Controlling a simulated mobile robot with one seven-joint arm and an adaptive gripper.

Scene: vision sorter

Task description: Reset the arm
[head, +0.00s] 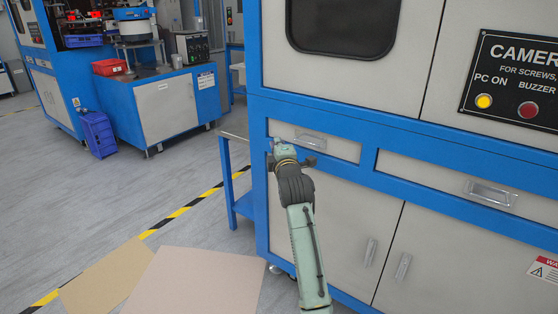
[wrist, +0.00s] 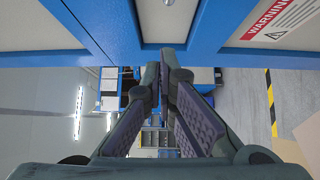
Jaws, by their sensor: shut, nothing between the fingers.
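My arm (head: 304,240) reaches up from the bottom of the head view, in front of the blue and white sorter machine (head: 335,185). Its end is near a drawer with a metal handle, and I cannot tell how far it is from the front panel. In the wrist view my gripper (wrist: 163,85) has its two dark fingers together at the tips, with nothing between them. The fingers are hard to make out in the head view.
A small side table (head: 236,170) stands left of the machine. Another blue workstation (head: 165,105) with a red bin (head: 109,67) is at the back left. A blue bin (head: 98,133) sits on the floor. Flat boards (head: 195,280) lie at bottom left. Grey floor between is open.

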